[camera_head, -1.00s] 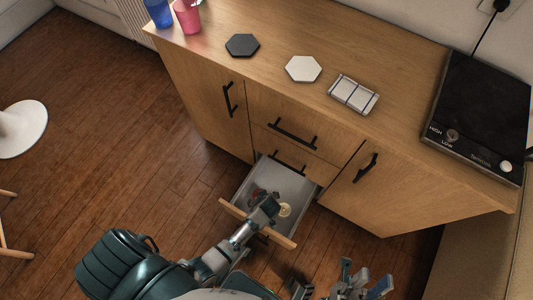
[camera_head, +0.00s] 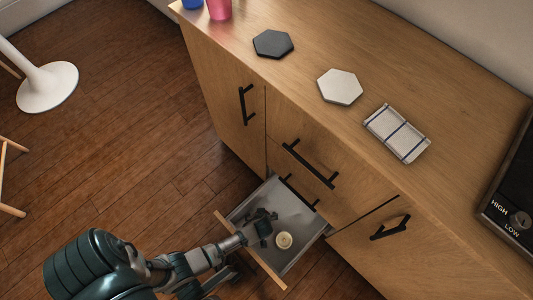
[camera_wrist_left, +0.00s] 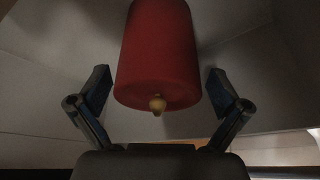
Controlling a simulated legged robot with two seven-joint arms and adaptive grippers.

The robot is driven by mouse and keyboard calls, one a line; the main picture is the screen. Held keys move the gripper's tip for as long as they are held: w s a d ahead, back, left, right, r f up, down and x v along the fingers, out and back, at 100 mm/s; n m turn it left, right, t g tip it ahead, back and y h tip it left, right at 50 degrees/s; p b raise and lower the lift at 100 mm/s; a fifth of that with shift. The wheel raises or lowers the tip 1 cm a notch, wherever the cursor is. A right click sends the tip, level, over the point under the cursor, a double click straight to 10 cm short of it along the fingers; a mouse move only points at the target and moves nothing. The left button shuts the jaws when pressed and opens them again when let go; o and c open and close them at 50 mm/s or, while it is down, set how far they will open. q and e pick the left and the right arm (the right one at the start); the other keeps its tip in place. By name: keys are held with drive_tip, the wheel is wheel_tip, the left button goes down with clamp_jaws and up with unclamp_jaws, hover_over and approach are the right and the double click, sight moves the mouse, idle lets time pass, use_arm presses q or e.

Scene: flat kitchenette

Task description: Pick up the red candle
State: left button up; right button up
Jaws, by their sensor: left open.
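The red candle (camera_wrist_left: 160,55) fills the upper middle of the left wrist view, with a small pale tip at its near end. My left gripper (camera_wrist_left: 158,88) is open, its fingers to either side of the candle with gaps between. In the head view my left gripper (camera_head: 262,224) reaches down into the open drawer (camera_head: 298,226). There the red candle cannot be made out; the gripper seems to cover it.
A round cream-coloured object (camera_head: 284,240) lies in the drawer just right of the gripper. The drawer's wooden front (camera_head: 250,250) and walls surround the hand. On the counter (camera_head: 330,50) are a dark hexagon (camera_head: 273,43), a white hexagon (camera_head: 340,86) and a checked rectangular item (camera_head: 397,133).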

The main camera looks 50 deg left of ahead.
use_arm(q)
drive_tip(key=shift+w+r, duration=0.1)
drive_tip(key=shift+r, duration=0.1)
drive_tip(key=shift+d, duration=0.1)
drive_tip(key=c, duration=1.5)
